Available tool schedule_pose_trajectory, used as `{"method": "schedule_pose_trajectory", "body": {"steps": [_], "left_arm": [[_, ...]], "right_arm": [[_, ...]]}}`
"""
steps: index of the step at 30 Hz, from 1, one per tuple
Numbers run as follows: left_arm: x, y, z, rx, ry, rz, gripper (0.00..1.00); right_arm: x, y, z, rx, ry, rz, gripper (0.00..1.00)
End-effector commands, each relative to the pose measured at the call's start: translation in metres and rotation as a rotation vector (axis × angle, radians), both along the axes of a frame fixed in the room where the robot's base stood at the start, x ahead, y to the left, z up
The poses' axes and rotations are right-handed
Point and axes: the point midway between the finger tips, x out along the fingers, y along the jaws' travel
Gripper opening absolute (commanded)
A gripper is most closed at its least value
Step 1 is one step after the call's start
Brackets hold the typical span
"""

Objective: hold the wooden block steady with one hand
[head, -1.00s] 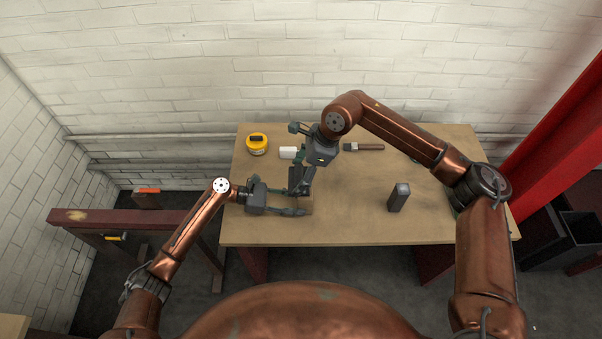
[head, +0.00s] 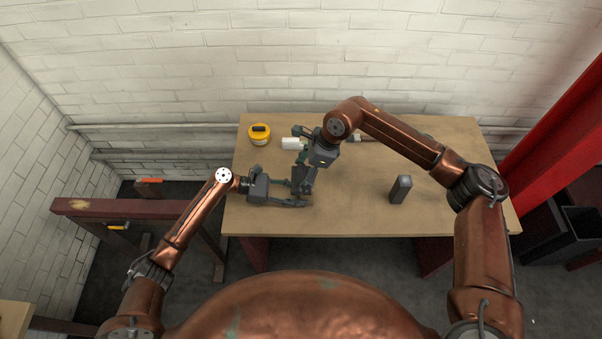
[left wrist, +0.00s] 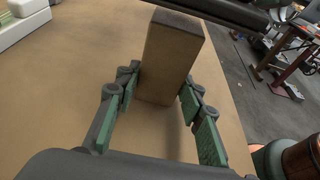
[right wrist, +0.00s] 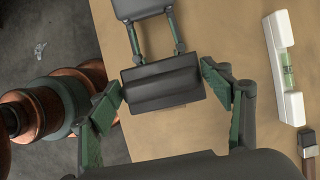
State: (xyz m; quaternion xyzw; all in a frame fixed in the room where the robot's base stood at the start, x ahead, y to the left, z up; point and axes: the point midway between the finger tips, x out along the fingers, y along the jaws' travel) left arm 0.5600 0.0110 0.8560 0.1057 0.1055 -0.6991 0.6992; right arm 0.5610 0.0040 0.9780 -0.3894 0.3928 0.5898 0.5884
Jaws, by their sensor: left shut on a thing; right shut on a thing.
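The wooden block (left wrist: 168,62) stands upright on the table in the left wrist view, tan with a dark top face. My left gripper (left wrist: 160,82) is shut on it, one finger on each side. In the head view, my left gripper (head: 297,194) mostly hides the block. My right gripper (head: 303,183) comes over it from behind. In the right wrist view, my right gripper is shut on a dark grey block-like thing (right wrist: 165,88), just above the wooden block and in front of my left fingers. I cannot tell whether the two touch.
A yellow tape measure (head: 259,139), a white level (head: 291,143) and a brush (head: 364,139) lie along the back of the table (head: 450,210). A dark upright block (head: 400,189) stands to the right.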

Motion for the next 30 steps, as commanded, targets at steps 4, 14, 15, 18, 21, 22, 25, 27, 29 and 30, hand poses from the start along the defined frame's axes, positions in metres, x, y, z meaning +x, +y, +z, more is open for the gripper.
{"method": "schedule_pose_trajectory", "body": {"steps": [4, 14, 15, 18, 21, 22, 25, 27, 29, 30], "left_arm": [[-0.001, 0.001, -0.004, 0.006, 0.005, 0.000, 0.22], [-0.001, 0.001, -0.004, 0.006, 0.004, -0.001, 0.22], [-0.001, 0.001, -0.004, 0.006, 0.004, -0.001, 0.22], [-0.001, 0.001, -0.004, 0.006, 0.004, -0.001, 0.22], [-0.001, 0.001, -0.004, 0.006, 0.004, -0.001, 0.22], [-0.001, 0.001, -0.004, 0.006, 0.004, -0.001, 0.22], [-0.001, 0.001, -0.004, 0.006, 0.004, -0.001, 0.22], [-0.001, 0.001, -0.004, 0.006, 0.004, -0.001, 0.22], [-0.001, 0.001, -0.004, 0.006, 0.004, -0.001, 0.22], [-0.001, 0.001, -0.004, 0.006, 0.004, -0.001, 0.22]], "right_arm": [[0.000, 0.000, 0.000, 0.001, 0.000, 0.000, 0.46], [0.000, 0.000, -0.006, 0.000, 0.000, 0.000, 0.46], [0.000, 0.000, -0.007, 0.000, 0.000, 0.000, 0.46], [0.000, 0.000, -0.009, 0.000, 0.001, 0.000, 0.46], [0.000, 0.000, -0.010, 0.000, 0.001, 0.000, 0.46], [0.000, 0.000, -0.011, 0.000, 0.001, 0.000, 0.46], [0.000, 0.000, -0.013, 0.000, 0.001, 0.000, 0.46], [0.000, 0.000, -0.014, 0.000, 0.001, 0.000, 0.46], [0.000, 0.000, -0.015, 0.000, 0.001, 0.000, 0.46], [0.000, 0.000, -0.016, 0.001, 0.000, 0.000, 0.46]]}}
